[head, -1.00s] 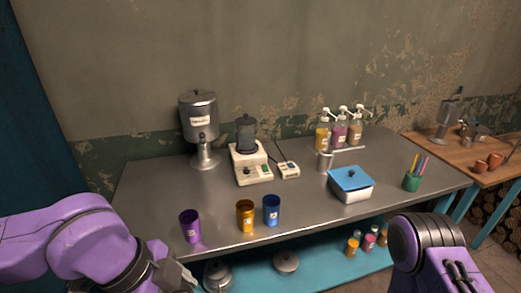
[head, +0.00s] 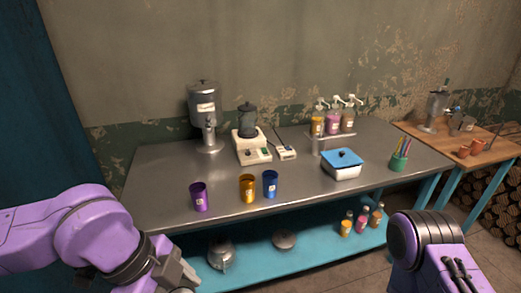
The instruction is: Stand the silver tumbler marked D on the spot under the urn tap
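The metal urn (head: 203,108) stands at the back left of the steel bench, with its tap (head: 209,128) facing front. The spot under the tap (head: 209,149) looks empty. Purple (head: 199,198), amber (head: 247,190) and blue (head: 270,185) tumblers stand along the front edge. My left gripper (head: 182,278) is low at the bench's front left, away from all tumblers; its fingertips are unclear. My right arm is at lower right, its gripper not visible.
A blender-like machine (head: 249,146) and a small keypad box (head: 284,152) stand right of the urn. A blue-lidded box (head: 343,165) and green pen cup (head: 399,163) sit at the right. The bench's left part (head: 155,185) is clear.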

